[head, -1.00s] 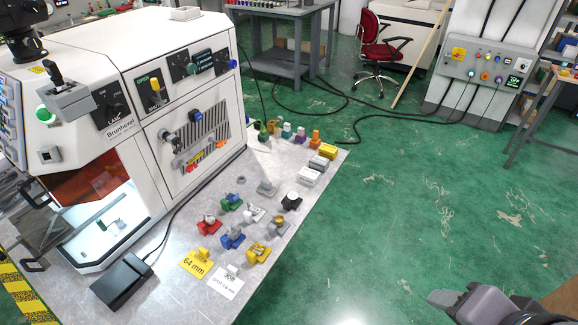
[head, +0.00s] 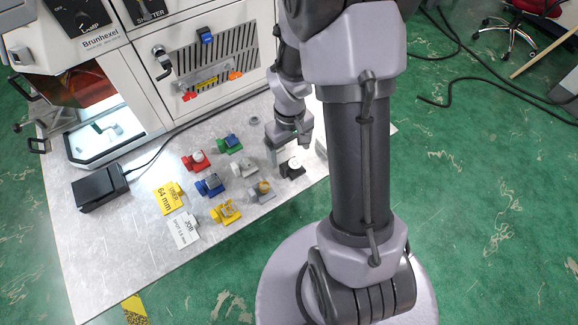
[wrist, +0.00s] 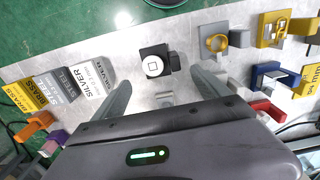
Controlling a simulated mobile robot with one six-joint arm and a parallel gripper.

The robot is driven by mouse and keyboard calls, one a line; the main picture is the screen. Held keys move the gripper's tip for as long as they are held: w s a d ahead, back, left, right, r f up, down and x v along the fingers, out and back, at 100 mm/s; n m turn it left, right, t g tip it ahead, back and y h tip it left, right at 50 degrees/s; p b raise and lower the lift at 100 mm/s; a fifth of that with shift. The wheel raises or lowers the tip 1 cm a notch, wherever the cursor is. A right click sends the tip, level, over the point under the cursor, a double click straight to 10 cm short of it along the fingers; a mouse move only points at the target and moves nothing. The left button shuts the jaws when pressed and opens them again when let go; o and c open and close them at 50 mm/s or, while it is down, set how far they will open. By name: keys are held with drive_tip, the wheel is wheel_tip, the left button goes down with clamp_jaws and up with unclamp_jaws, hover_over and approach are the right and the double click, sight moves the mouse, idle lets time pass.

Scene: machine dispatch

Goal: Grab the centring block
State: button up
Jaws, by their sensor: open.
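No label marks the centring block, so I cannot tell for sure which piece it is. A black block with a white round top and a square mark (wrist: 154,66) lies just beyond my fingertips in the wrist view; it also shows in the head view (head: 293,167). A small pale grey piece (wrist: 165,99) lies on the table between my fingers in the wrist view. My gripper (wrist: 160,82) is open and empty, pointing down at the table. In the head view my gripper (head: 290,142) is just behind the black block and partly hides that area.
Red (head: 196,160), blue (head: 210,185), green (head: 230,144) and yellow (head: 226,211) fixtures stand to the left. A grey fixture with a ring (wrist: 214,42) is right of the black block. Labelled bars, including silver (wrist: 92,78), lie left. The machine stands behind.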

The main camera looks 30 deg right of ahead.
sight(291, 165)
drive_tip(key=shift+s+a+f, duration=0.15)
drive_tip(key=shift+s+f, duration=0.05)
drive_tip(key=shift+f, duration=0.1)
drive_tip(key=f+b, duration=0.2)
drive_tip(key=f, duration=0.1)
drive_tip(key=f+b, duration=0.1)
drive_tip(key=f, duration=0.1)
drive_tip(key=shift+s, duration=0.4)
drive_tip(key=shift+r, duration=0.15)
drive_tip(key=shift+c, duration=0.4)
drive_tip(key=c, duration=1.5)
